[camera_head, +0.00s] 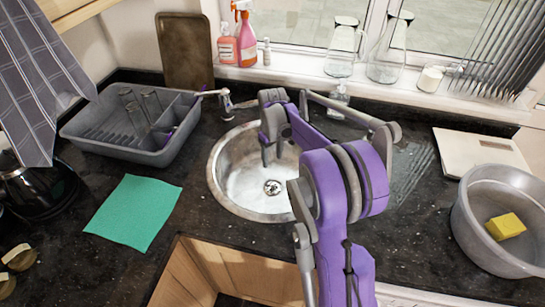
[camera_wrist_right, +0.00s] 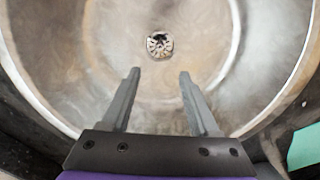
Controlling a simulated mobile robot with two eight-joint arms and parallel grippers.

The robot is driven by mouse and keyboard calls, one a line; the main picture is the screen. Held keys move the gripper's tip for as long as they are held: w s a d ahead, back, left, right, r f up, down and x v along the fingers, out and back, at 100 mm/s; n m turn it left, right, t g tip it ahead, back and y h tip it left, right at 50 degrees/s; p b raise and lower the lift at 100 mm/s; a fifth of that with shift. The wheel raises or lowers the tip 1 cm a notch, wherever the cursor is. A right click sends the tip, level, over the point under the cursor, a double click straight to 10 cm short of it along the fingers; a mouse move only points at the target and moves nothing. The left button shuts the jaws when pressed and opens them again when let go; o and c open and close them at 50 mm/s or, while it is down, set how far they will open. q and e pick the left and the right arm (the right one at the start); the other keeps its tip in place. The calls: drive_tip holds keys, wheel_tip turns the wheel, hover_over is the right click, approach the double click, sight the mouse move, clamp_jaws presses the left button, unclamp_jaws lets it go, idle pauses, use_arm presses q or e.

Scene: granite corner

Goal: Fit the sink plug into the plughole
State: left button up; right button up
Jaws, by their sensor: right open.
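The round metal sink (camera_head: 224,190) is set into the dark worktop. Its plughole (camera_head: 272,187) shows at the bottom, and it also shows in the right wrist view (camera_wrist_right: 159,44) as a slotted metal disc with a dark patch at its upper edge. I cannot make out a separate sink plug in either view. My right gripper (camera_head: 270,158) points down over the sink, behind the plughole in the head view. In the right wrist view its two fingers (camera_wrist_right: 158,76) are apart with nothing between them, and the plughole lies beyond their tips. My left gripper is not in view.
A grey dish rack (camera_head: 130,148) with glasses stands at the left. A green cloth (camera_head: 133,212) lies left of the sink. A grey basin (camera_head: 480,225) with a yellow sponge (camera_head: 505,226) stands at the right.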

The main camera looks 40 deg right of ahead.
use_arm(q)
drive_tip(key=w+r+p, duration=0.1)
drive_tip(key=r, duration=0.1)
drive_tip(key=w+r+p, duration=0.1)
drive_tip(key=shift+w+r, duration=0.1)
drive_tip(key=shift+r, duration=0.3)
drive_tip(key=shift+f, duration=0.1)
use_arm(e)
wheel_tip(320, 180, up, 6)
drive_tip(key=shift+r, duration=0.25)
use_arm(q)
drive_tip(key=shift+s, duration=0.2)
